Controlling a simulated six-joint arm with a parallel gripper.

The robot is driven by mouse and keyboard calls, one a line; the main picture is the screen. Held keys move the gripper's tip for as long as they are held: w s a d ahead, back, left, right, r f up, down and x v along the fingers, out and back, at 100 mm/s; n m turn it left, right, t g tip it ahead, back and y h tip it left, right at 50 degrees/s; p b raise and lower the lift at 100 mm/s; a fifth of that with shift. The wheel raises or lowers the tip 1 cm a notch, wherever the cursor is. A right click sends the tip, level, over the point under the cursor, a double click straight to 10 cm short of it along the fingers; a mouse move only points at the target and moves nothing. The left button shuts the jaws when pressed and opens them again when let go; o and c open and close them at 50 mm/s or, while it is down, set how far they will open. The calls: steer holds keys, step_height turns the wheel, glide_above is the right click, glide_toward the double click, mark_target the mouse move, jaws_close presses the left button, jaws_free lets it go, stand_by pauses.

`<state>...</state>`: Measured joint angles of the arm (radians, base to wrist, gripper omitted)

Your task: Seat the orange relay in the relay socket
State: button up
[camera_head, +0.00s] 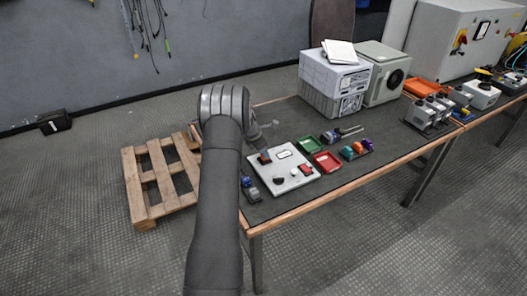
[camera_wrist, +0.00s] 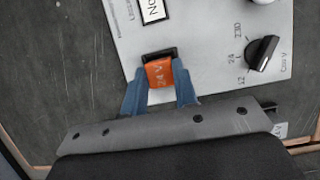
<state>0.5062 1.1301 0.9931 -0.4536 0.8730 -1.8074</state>
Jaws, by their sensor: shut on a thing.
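A black rotary knob (camera_wrist: 263,52) stands right of the relay on the panel. Grey boxes (camera_head: 335,80) stand behind. A blue and grey device (camera_head: 249,188) lies left of the panel.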

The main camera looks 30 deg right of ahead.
steer(key=shift+f, duration=0.2)
stand_by(0.4)
steer(key=o, duration=1.1)
steer(key=shift+c, duration=0.2)
steer(key=shift+r, duration=4)
steer(key=shift+f, duration=0.1)
steer(key=shift+f, duration=3.95)
steer(key=shift+r, duration=0.1)
